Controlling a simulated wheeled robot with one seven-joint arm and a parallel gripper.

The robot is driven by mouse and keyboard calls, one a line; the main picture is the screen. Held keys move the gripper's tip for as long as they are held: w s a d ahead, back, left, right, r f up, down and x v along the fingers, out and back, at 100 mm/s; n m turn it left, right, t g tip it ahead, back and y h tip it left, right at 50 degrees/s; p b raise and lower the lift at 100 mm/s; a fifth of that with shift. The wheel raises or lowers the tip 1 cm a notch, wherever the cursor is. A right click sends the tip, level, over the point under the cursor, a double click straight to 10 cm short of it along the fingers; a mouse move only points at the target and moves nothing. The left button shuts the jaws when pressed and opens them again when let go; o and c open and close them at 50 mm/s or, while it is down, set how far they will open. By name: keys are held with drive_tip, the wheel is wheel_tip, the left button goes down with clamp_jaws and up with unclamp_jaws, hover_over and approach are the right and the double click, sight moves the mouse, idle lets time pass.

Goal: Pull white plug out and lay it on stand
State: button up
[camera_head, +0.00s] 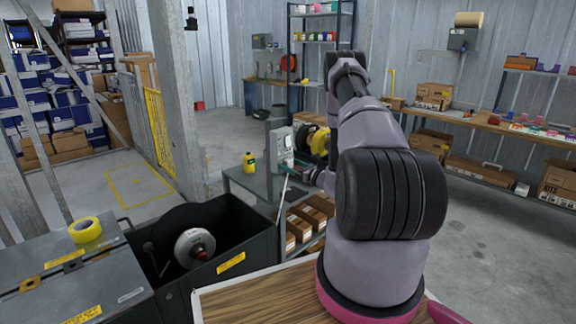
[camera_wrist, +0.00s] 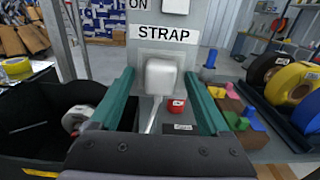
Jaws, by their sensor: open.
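The white plug (camera_wrist: 160,78) sits against the front of a grey upright panel (camera_wrist: 180,57), under its STRAP label. A white cord hangs below it. My gripper (camera_wrist: 159,73) is open, with one teal finger on each side of the plug; I cannot tell whether either finger touches it. In the head view the panel (camera_head: 276,147) rises from a dark metal table (camera_head: 240,182), and my gripper (camera_head: 285,184) is small and partly hidden by my arm. I cannot tell which thing is the stand.
A red round piece (camera_wrist: 177,106) lies below the plug. Right of the panel are a blue peg (camera_wrist: 211,58), coloured blocks (camera_wrist: 235,112) and a yellow reel (camera_wrist: 292,84). A black bin (camera_head: 190,270) is at the left.

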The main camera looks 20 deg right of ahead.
clamp_jaws()
drive_tip(key=shift+v, duration=3)
